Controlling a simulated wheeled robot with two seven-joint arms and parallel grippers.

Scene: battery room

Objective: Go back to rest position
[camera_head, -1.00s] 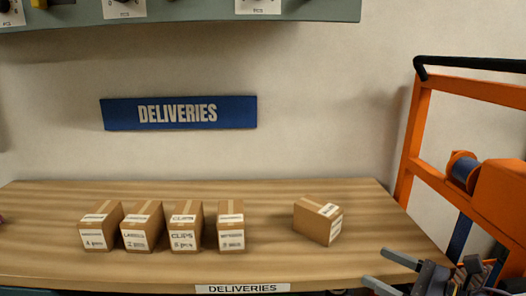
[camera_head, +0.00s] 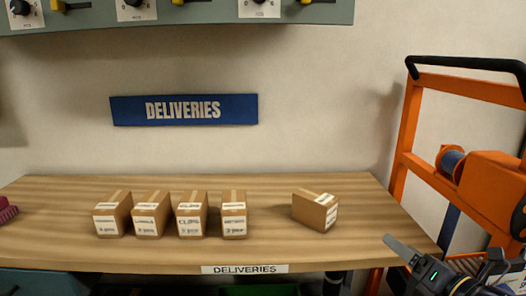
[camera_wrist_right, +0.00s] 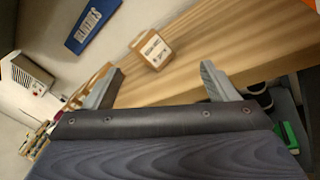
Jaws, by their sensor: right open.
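My right gripper (camera_head: 398,262) is at the lower right of the head view, over the table's front right corner. In the right wrist view its two fingers (camera_wrist_right: 160,86) are spread apart with nothing between them. A single cardboard box (camera_head: 315,210) sits turned at an angle on the right part of the table, apart from the gripper. The same view from the wrist shows a labelled box (camera_wrist_right: 152,49) beyond the fingers. My left gripper is not in view.
The wooden table (camera_head: 270,247) bears several boxes in a row (camera_head: 190,215) left of centre. An orange frame (camera_head: 425,165) stands at the right, close to my right arm. A blue DELIVERIES sign (camera_head: 184,110) hangs on the wall. A dark red object (camera_head: 6,210) lies at the left edge.

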